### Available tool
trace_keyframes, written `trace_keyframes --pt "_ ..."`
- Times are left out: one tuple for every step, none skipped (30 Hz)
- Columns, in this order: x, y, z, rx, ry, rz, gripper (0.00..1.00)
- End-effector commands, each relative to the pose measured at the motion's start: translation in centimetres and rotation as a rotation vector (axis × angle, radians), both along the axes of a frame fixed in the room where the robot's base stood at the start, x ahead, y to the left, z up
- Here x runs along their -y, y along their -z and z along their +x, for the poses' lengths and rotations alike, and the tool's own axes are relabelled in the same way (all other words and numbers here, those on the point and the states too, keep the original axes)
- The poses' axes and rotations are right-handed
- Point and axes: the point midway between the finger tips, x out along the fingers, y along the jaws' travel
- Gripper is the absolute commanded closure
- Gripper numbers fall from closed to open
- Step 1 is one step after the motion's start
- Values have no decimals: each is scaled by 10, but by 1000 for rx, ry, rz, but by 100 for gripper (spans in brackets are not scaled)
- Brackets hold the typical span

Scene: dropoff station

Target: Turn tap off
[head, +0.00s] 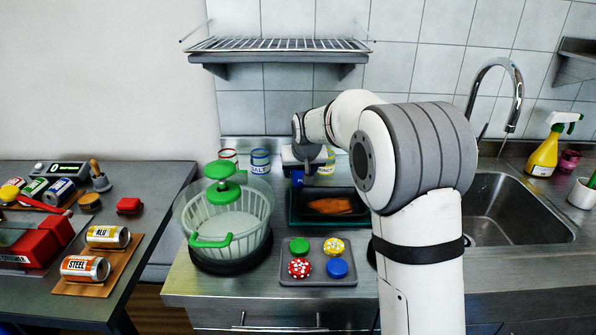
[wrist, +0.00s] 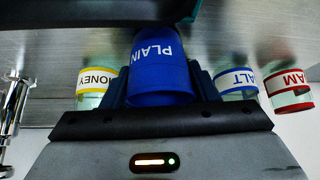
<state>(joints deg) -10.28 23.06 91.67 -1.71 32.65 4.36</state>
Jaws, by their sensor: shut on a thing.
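The chrome tap (head: 516,85) stands at the back of the steel sink (head: 500,212) in the head view, far to the right of my gripper. No running water is visible at its spout. My gripper (head: 299,172) is over the counter's back left, above the dark tray. In the wrist view my gripper (wrist: 158,85) is shut on a blue container labelled PLAIN (wrist: 160,70), its lettering upside down. A little of the blue container (head: 297,178) shows below the gripper in the head view. A chrome piece (wrist: 12,108) at the wrist view's left edge may be the tap.
Labelled jars (head: 260,160) stand along the back wall. A green-lidded spinner (head: 222,212), a dark tray (head: 295,218) with orange food and a grey tray (head: 318,279) with coloured discs occupy the counter. A yellow spray bottle (head: 545,155) stands right of the sink.

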Motion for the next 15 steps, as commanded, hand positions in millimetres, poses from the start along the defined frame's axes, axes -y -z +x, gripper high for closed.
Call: trace_keyframes --pt "0 0 0 0 0 0 70" --pt "0 1 0 0 0 0 70" --pt "0 3 0 0 0 0 70" --pt "0 4 0 0 0 0 70" --pt "0 5 0 0 0 0 70" --pt "0 3 0 0 0 0 43" --pt "0 3 0 0 0 0 40" --pt "-1 3 0 0 0 0 38" --pt "-1 3 0 0 0 0 34" --pt "-1 3 0 0 0 0 32" --pt "-1 3 0 0 -1 -1 30" --pt "-1 3 0 0 0 0 26" --pt "-1 3 0 0 -1 0 24" --pt "-1 3 0 0 -1 0 24" --pt "-1 3 0 0 -1 0 24"
